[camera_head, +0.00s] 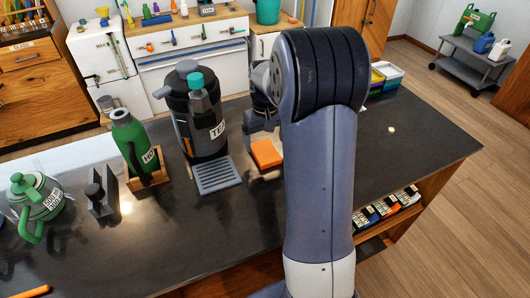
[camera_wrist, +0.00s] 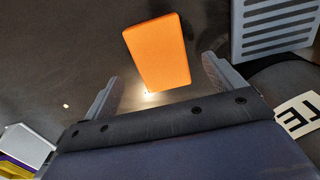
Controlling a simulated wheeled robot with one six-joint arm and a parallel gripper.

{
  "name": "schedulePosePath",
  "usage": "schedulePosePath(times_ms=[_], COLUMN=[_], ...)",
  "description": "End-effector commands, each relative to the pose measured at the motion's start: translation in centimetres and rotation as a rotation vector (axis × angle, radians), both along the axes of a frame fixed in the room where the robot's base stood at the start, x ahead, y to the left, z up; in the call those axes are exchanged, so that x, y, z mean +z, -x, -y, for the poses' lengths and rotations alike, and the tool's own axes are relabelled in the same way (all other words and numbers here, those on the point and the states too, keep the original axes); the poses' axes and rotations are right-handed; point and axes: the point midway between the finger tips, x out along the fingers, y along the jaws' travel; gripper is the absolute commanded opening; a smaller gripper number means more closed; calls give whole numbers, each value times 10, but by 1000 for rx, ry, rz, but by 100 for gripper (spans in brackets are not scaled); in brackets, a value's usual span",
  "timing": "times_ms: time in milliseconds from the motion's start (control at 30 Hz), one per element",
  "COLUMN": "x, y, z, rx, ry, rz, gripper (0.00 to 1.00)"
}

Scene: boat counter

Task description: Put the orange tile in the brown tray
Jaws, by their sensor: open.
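In the wrist view the orange tile (camera_wrist: 157,52) lies ahead of my gripper, between the lines of the two fingers. My gripper (camera_wrist: 160,70) is open, with a finger on each side and a gap between each finger and the tile. I cannot tell the height between the fingers and the tile. In the head view my arm hides most of the gripper.
A dispenser (camera_head: 205,125) with a slotted grey drip tray (camera_head: 217,175) stands close left of the tile. A green flask (camera_head: 132,140) sits in a wooden holder. Stacked coloured trays (camera_head: 386,75) stand at the back right. The counter's right part (camera_head: 425,130) is mostly clear.

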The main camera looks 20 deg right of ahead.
Motion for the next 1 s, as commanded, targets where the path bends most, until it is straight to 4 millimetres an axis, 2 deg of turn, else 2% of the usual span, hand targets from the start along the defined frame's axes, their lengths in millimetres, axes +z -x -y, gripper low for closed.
schedulePosePath(times_ms=[233, 533, 1000], x=[-34, -39, -39], y=[0, 0, 0], z=[-1, -1, -1], rx=[-1, -1, -1], ry=[-1, -1, -1], rz=[-3, 0, 0], gripper=[89, 88, 50])
